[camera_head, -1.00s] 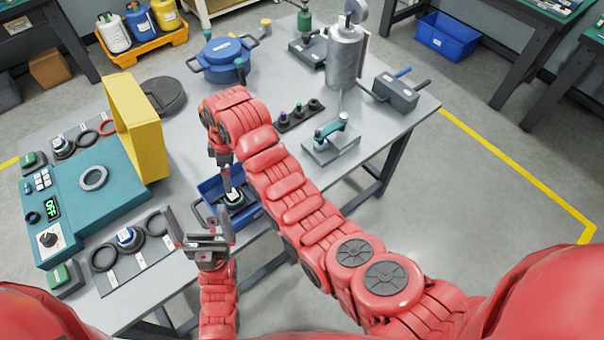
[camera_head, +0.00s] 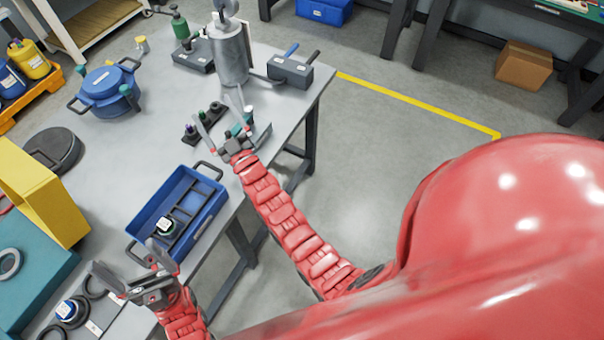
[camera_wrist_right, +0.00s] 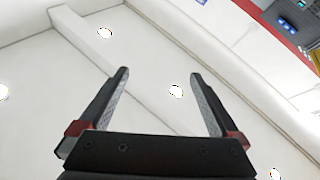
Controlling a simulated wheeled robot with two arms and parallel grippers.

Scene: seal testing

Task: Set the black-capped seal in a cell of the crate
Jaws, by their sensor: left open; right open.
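The blue crate (camera_head: 207,219) with dark dividers stands near the table's front edge in the head view. A dark rack (camera_head: 189,139) further back holds several small capped pieces, one with a dark top (camera_head: 216,108); I cannot tell if that is the black-capped seal. My left gripper (camera_head: 128,258) is open beside the crate's near end. My right gripper (camera_head: 213,108) is open and empty near the rack; its spread fingers also show in the right wrist view (camera_wrist_right: 159,75).
A blue pot (camera_head: 103,88), a grey cylinder (camera_head: 229,57) and a grey block with handles (camera_head: 282,75) stand at the back. A yellow panel (camera_head: 38,195) rises at left. A blue-topped piece with black rings (camera_head: 70,310) lies at near left.

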